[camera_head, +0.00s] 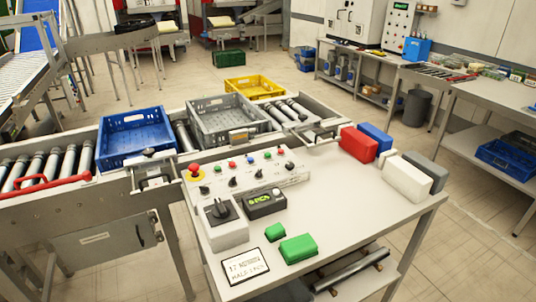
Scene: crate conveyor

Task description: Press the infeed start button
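A sloped control panel (246,174) stands on the left rear part of the light table, beside the conveyor. It carries a red mushroom button on a yellow base (194,170) at its left end. A row of small coloured buttons, among them a red one (231,165) and a blue one (250,160), runs along its upper part, with several black knobs (232,182) below. The labels are too small to read, so I cannot tell which is the infeed start button. Neither of my grippers is in view.
A blue crate (136,151), a grey crate (229,137) and a yellow crate (254,95) sit along the roller conveyor. A grey switch box (221,232), small display (264,203), green blocks (298,249) and sign (246,266) occupy the table. Its middle is clear.

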